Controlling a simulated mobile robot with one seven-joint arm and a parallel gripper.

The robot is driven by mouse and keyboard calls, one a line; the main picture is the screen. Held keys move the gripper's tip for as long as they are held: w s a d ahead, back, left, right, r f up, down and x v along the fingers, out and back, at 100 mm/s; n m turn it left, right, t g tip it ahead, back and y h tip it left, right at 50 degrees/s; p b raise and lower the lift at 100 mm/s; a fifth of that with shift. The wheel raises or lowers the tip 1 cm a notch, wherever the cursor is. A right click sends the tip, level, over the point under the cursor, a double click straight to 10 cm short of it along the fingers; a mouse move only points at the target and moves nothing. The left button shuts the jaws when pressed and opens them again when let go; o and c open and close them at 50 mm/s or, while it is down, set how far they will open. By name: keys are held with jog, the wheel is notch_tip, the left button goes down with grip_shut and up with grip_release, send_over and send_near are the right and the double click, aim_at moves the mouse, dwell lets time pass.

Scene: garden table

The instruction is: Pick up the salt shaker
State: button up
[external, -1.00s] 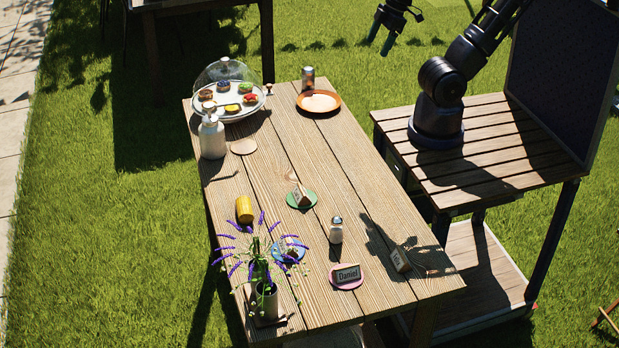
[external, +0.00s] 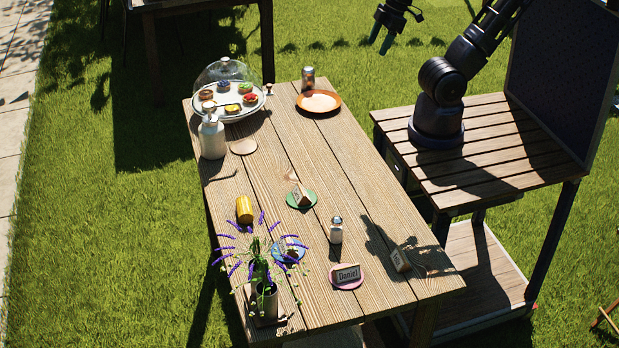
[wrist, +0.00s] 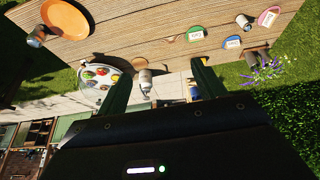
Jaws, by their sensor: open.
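The salt shaker (external: 336,230) is a small clear shaker with a metal top. It stands upright on the wooden table (external: 345,160), between the green coaster and the pink coaster. It also shows small near the top right of the wrist view (wrist: 243,21). My gripper (external: 381,43) is raised beyond the table's far right end, well away from the shaker. Its two fingers are spread apart in the wrist view (wrist: 160,82), with nothing held between them.
A white bottle (external: 212,139), domed stand (external: 228,112), orange plate (external: 318,102) and can (external: 308,77) stand farther off.

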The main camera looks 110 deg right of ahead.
jog(key=shift+w, duration=0.1)
jog(key=shift+c, duration=0.4)
jog(key=w+a+f+n+g, duration=0.15)
jog(key=w+a+n, duration=0.35)
jog(key=w, duration=0.6)
jog(key=n+g, duration=0.3)
jog(key=n, duration=0.6)
send_near(336, 230)
jog(key=shift+s+d+f, duration=0.1)
jog(key=shift+s+d, duration=0.1)
jog(key=shift+d, duration=0.65)
jog(key=shift+a+f, duration=0.3)
jog(key=shift+f, duration=0.3)
jog(key=shift+d+f, duration=0.1)
jog(key=shift+f, duration=5)
jog(key=c, duration=1.1)
